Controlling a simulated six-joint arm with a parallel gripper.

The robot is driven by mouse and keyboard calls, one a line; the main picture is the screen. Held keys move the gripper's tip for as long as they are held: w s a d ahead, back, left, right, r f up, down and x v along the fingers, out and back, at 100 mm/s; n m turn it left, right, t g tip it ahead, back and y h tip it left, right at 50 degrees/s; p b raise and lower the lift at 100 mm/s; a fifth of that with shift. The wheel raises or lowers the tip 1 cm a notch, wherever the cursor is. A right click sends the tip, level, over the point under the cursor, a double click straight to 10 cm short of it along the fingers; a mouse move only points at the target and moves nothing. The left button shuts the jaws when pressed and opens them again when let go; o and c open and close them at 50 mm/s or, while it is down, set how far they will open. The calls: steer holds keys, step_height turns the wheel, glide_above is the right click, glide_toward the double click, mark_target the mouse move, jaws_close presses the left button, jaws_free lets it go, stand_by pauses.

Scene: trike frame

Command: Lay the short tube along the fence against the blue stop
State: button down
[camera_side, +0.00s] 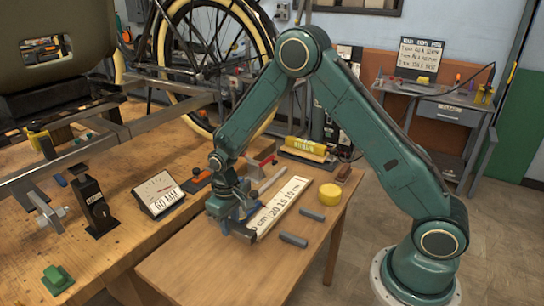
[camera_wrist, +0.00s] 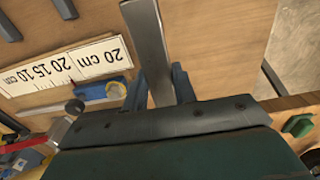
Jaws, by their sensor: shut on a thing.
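My gripper (camera_side: 238,226) is low over the front wooden table, at the near end of the number scale. In the wrist view my gripper (camera_wrist: 158,88) is shut on a straight grey tube (camera_wrist: 151,45), which points away between the fingers. The blue stop (camera_wrist: 103,90) is just left of the fingers, beside the scale; the tube is apart from it. A pale grey rail (camera_wrist: 40,110), which looks like the fence, runs along the scale. In the side view the rail (camera_side: 270,182) shows behind the scale, and my gripper hides the stop.
The white scale (camera_side: 283,207) lies flat. Two dark grey tubes (camera_side: 313,215) (camera_side: 293,240) and a yellow roll (camera_side: 329,194) lie to its right. A red-handled tool (camera_side: 262,161) is behind. A "60 MM" display (camera_side: 159,194) stands left. The table's front is clear.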

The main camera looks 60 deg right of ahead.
step_height(320, 180, up, 12)
steer(key=shift+f, duration=0.2)
steer(key=shift+d, duration=0.15)
stand_by(0.6)
step_height(320, 180, up, 2)
steer(key=n, duration=1.8)
glide_above(284, 196)
steer(key=shift+f, duration=0.1)
step_height(284, 196, down, 20)
steer(key=shift+r, duration=0.1)
stand_by(0.5)
